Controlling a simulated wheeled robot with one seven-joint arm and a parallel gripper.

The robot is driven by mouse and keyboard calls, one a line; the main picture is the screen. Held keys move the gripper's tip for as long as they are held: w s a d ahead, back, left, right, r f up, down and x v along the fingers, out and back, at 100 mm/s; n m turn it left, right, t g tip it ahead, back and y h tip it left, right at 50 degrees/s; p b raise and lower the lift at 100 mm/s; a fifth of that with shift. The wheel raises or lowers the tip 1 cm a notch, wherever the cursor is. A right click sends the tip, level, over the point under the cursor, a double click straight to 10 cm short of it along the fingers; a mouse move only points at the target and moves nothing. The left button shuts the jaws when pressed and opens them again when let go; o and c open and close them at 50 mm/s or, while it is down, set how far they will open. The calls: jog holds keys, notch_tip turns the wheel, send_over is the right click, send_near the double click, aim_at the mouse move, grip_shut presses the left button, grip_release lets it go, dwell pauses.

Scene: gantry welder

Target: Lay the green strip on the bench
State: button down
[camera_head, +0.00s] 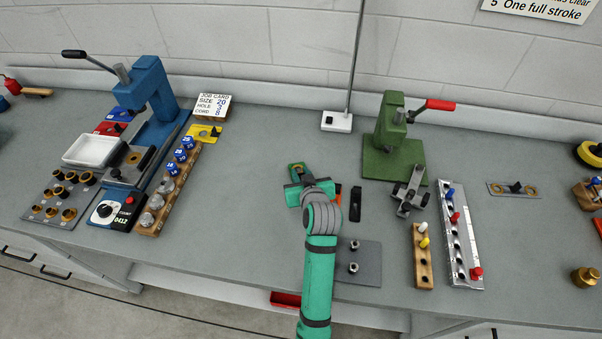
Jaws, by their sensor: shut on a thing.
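My gripper (308,186), teal with a grey wrist, reaches over the middle of the bench (255,160). It is shut on the green strip (296,167), whose far end shows just beyond the fingers, with a gold ring and a dark part on it. The rest of the strip is hidden under my gripper and wrist. I cannot tell whether the strip touches the bench top or is held a little above it.
A black strip (355,204) lies just right of my gripper. A grey plate (362,265) with two metal pieces is nearer. A green press (394,145) stands right, a blue press (150,95) left. The bench left of my gripper is clear.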

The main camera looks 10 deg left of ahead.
jog(key=shift+a+f, duration=0.1)
jog(key=shift+f, duration=0.05)
jog(key=c, duration=1.6)
grip_release()
